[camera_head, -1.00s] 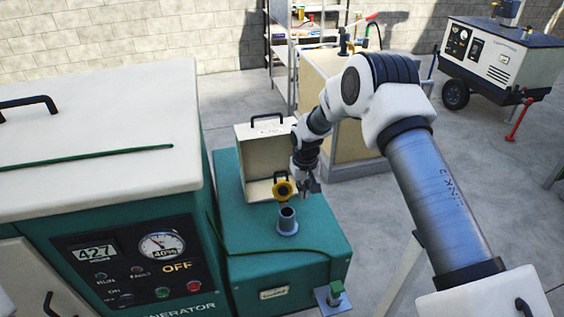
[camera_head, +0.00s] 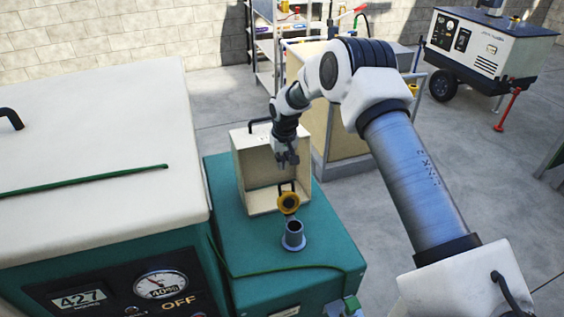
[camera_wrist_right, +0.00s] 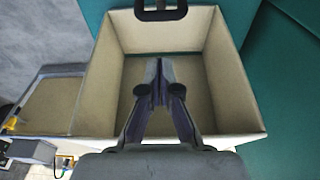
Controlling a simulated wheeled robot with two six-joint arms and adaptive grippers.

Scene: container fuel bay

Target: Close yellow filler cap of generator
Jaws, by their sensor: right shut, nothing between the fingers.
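The yellow filler cap (camera_head: 288,202) stands tilted up on its hinge, just behind the open grey filler neck (camera_head: 293,236) on the generator's green tank top (camera_head: 245,262). My right gripper (camera_head: 288,162) is shut and empty, pointing down in front of the cream open-fronted box behind the cap. It is above and behind the cap, apart from it. In the right wrist view the closed fingers (camera_wrist_right: 160,88) show against the inside of the cream box (camera_wrist_right: 112,75). The cap is not visible in that view. My left gripper is not in view.
The cream generator housing (camera_head: 90,140) with its gauge panel fills the left. A green cable (camera_head: 290,267) runs across the tank's front. A wooden cabinet (camera_head: 345,135) and shelf rack (camera_head: 262,50) stand behind. Open floor lies to the right.

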